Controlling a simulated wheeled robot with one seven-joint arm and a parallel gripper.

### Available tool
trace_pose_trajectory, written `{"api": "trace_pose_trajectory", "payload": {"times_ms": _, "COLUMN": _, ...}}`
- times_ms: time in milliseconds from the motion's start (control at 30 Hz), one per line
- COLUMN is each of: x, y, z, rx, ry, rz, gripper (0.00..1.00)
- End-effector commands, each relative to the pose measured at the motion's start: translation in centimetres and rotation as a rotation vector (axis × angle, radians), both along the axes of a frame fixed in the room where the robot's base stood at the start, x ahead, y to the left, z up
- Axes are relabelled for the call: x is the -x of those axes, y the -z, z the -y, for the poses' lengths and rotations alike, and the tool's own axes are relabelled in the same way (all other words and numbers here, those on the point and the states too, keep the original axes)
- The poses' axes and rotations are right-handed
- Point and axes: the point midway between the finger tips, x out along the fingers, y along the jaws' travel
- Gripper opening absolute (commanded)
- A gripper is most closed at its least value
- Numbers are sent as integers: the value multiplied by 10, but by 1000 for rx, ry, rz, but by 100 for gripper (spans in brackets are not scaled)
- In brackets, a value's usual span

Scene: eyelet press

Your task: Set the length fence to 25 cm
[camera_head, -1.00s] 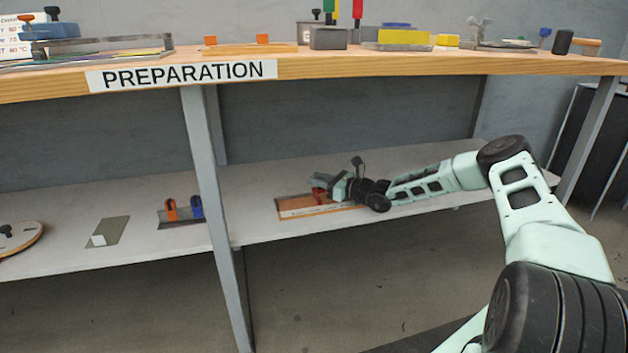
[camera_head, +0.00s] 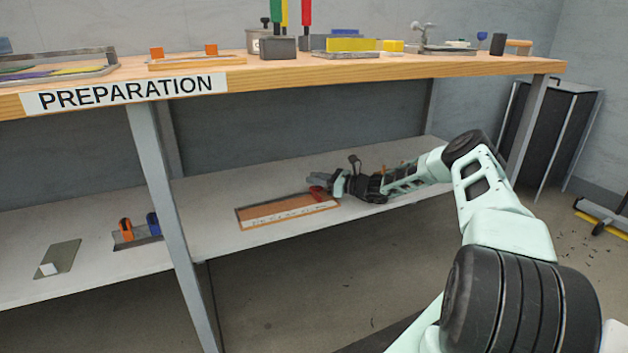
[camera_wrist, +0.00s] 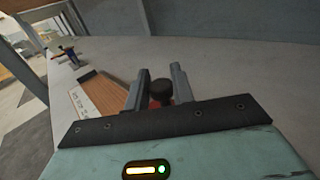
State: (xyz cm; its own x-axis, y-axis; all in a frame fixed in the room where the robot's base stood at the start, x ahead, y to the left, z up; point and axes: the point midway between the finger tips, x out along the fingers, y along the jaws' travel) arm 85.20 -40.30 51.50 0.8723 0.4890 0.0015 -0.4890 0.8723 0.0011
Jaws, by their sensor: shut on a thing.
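The length fence board (camera_head: 262,214) lies on the lower shelf, a brown wooden board with a white marked scale strip along its front edge. Its red slider (camera_head: 318,192) is at the board's right end, partly hidden by my gripper (camera_head: 318,184). In the wrist view the board (camera_wrist: 118,91) runs away to the upper left, with its white scale (camera_wrist: 88,104) on the left side. My gripper (camera_wrist: 158,88) is shut on a dark round knob (camera_wrist: 160,91) with a little red below it. The scale's numbers are too small to read.
An upright grey table leg (camera_head: 168,220) stands left of the board. The wooden bench top (camera_head: 330,72) is overhead. The shelf (camera_head: 215,190) around the board is clear.

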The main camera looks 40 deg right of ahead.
Motion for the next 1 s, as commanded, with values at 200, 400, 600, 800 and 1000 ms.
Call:
{"api": "trace_pose_trajectory", "payload": {"times_ms": 200, "x": 2, "y": 2, "z": 6, "rx": 3, "ry": 11, "rz": -4, "gripper": 44}}
{"api": "trace_pose_trajectory", "payload": {"times_ms": 400, "x": 1, "y": 1, "z": 4, "rx": 2, "ry": 8, "rz": -2, "gripper": 44}}
{"api": "trace_pose_trajectory", "payload": {"times_ms": 600, "x": 9, "y": 0, "z": 8, "rx": 2, "ry": 8, "rz": -2, "gripper": 44}}
{"api": "trace_pose_trajectory", "payload": {"times_ms": 800, "x": 41, "y": -2, "z": 27, "rx": 1, "ry": 11, "rz": -4, "gripper": 44}}
{"api": "trace_pose_trajectory", "payload": {"times_ms": 1000, "x": 83, "y": -2, "z": 50, "rx": 1, "ry": 11, "rz": -4, "gripper": 44}}
